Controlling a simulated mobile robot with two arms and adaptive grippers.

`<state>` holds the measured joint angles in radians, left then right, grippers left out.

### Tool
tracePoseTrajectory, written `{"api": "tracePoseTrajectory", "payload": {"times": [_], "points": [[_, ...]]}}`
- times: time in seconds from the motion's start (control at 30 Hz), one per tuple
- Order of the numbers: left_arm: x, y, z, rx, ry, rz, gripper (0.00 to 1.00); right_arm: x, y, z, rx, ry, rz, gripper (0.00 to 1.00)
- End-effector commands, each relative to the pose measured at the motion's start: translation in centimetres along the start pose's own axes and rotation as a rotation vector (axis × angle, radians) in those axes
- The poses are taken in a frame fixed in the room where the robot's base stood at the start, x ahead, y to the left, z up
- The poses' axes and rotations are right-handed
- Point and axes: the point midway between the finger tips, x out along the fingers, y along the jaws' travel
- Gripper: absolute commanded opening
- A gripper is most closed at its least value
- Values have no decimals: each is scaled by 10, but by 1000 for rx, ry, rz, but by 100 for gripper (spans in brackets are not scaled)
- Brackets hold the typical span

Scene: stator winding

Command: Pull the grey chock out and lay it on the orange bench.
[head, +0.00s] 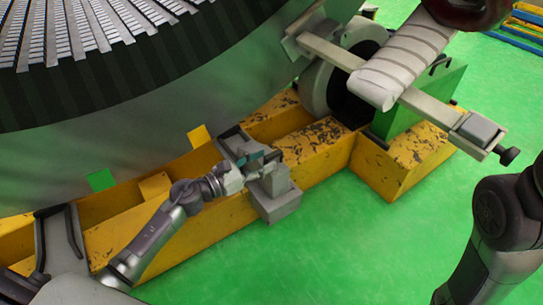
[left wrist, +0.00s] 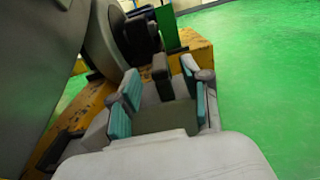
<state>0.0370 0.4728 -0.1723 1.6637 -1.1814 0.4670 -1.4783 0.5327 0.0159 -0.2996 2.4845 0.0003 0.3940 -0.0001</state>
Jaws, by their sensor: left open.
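The grey chock (head: 277,205) is a stepped grey block at the yellow beam, beneath the big round stator. In the left wrist view, a grey block with a dark upright post (left wrist: 163,78) shows between and beyond the fingers; it appears to be the chock. My left gripper (head: 258,160) is at the chock's upper part, with teal-padded fingers apart. The fingers also show open in the left wrist view (left wrist: 160,105). I cannot tell whether the pads touch the chock. I see no separate orange bench, only scuffed yellow-orange beams (head: 318,150). My right gripper is out of view.
The stator (head: 130,140) curves over the upper left, close above my left arm. A roller (head: 320,85) and a grey bar (head: 420,103) on a green bracket (head: 430,95) stand at the upper right. Green floor (head: 370,240) is clear in front.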

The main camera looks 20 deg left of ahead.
Motion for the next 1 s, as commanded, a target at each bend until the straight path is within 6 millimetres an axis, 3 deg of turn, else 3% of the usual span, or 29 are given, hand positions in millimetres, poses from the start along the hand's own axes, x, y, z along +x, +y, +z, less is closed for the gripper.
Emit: {"api": "tracePoseTrajectory", "payload": {"times": [0.2,0.43,0.87,1.0], "points": [[-49,0,-2,-2,3,0,48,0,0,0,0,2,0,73],[-78,0,-1,-1,1,0,48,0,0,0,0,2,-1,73],[-82,-1,1,-1,-1,-4,48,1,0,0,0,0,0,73],[-55,-25,24,-29,-1,-109,48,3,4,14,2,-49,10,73]]}}
